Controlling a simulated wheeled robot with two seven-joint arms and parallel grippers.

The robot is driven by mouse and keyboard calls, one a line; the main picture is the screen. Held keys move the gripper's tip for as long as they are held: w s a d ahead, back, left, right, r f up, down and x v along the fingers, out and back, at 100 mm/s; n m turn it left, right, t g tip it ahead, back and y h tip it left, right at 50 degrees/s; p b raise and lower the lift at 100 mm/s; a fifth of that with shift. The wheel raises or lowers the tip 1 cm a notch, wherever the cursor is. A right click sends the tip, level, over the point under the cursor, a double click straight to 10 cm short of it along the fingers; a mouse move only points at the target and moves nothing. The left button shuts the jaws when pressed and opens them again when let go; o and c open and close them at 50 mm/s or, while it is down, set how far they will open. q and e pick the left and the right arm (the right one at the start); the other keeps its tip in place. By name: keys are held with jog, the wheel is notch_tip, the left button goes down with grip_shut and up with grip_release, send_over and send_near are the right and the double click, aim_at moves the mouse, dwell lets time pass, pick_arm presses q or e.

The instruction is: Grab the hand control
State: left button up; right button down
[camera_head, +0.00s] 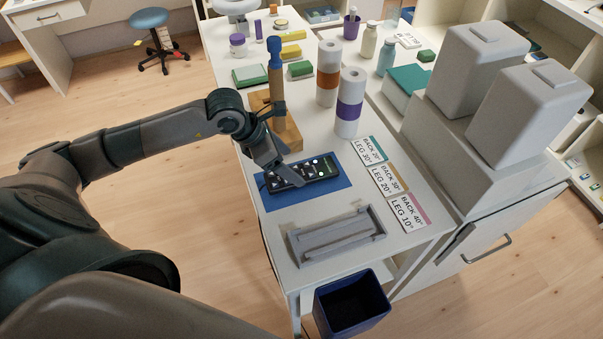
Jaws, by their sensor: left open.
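The hand control (312,170) is a dark remote with several light buttons. It lies on a blue mat (333,188) on the white table. My left arm comes in from the left, and my left gripper (291,181) points down at the left end of the hand control. The gripper is open, and its fingers hide part of that end. I cannot tell whether the fingers touch the control. My right gripper is not in view.
A grey rack (337,236) stands in front of the mat. Labelled cards (384,180) lie to its right. A wooden stand with a peg (276,85) and two rolls (349,104) stand behind. A dark blue bin (350,302) is below the front edge. Grey boxes (528,112) stand at right.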

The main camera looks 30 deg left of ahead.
aim_at(301, 172)
pick_arm(q)
jog(key=shift+w+d+f+p, duration=0.15)
jog(key=shift+f+p, duration=0.15)
jog(key=shift+p, duration=0.15)
jog(key=p+x, duration=0.2)
jog(key=x, duration=0.1)
jog(key=shift+w+f, duration=0.2)
jog(key=shift+f, duration=0.1)
jog(key=shift+w+d+f, duration=0.15)
jog(key=shift+f, duration=0.2)
jog(key=shift+c, duration=0.3)
jog(key=c, duration=1.2)
jog(key=shift+r, duration=0.15)
